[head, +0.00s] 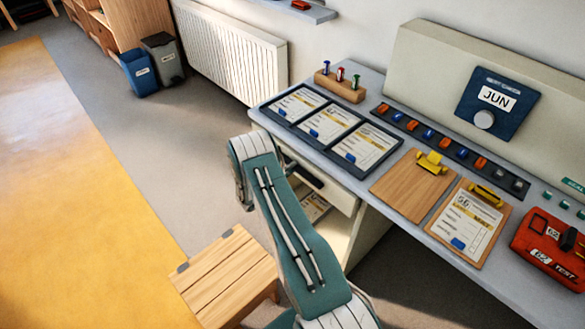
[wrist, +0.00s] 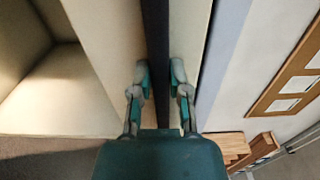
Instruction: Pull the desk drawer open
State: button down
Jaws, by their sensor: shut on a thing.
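The desk drawer (head: 337,193) is a cream front under the left part of the grey desk top, partly hidden by my arm in the head view. A dark handle bar (head: 306,176) runs along it. In the wrist view the dark handle (wrist: 155,30) runs straight away from me between cream panels. My gripper (wrist: 160,75) has one finger on each side of this handle and is shut on it. My fingers are hidden in the head view. I cannot tell whether the drawer stands out from the desk.
The desk top (head: 350,84) carries trays of cards, clipboards (head: 413,187) and a red case (head: 552,247). An open compartment (wrist: 65,90) lies beside the drawer front in the wrist view. A wooden stool (head: 228,275) stands close to my arm. The floor to the left is clear.

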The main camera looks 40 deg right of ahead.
jog(key=s+a, duration=0.2)
jog(key=a, duration=2.6)
jog(key=shift+s+f, duration=0.25)
jog(key=shift+s, duration=0.05)
jog(key=shift+a, duration=0.1)
jog(key=c, duration=0.6)
grip_release()
jog(key=shift+w+r, duration=0.1)
jog(key=a, duration=1.2)
jog(key=shift+s, duration=0.45)
